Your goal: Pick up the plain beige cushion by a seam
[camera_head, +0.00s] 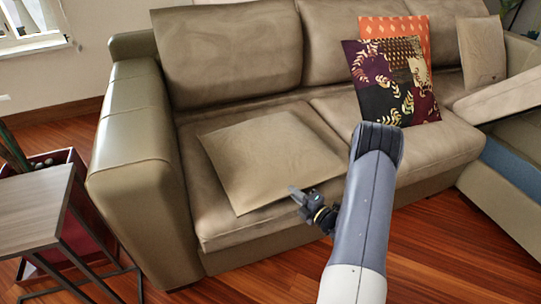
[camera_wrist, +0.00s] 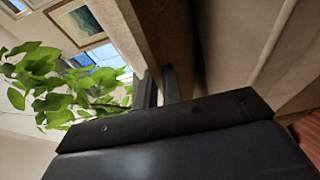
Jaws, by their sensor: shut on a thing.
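The plain beige cushion (camera_head: 268,158) lies on the left seat of the sofa in the head view, with its near edge close to the seat's front. My gripper (camera_head: 296,193) is at the cushion's near edge, shut on that edge. In the wrist view the two fingers (camera_wrist: 160,88) are close together against a beige surface (camera_wrist: 185,40), which appears to be the cushion. The exact seam between the fingertips is too small to make out.
The beige sofa (camera_head: 140,150) fills the middle. A patterned cushion (camera_head: 392,85), an orange cushion (camera_head: 397,32) and another beige cushion (camera_head: 482,50) stand at right. A side table (camera_head: 35,205) is at left. A leafy plant (camera_wrist: 60,85) shows in the wrist view.

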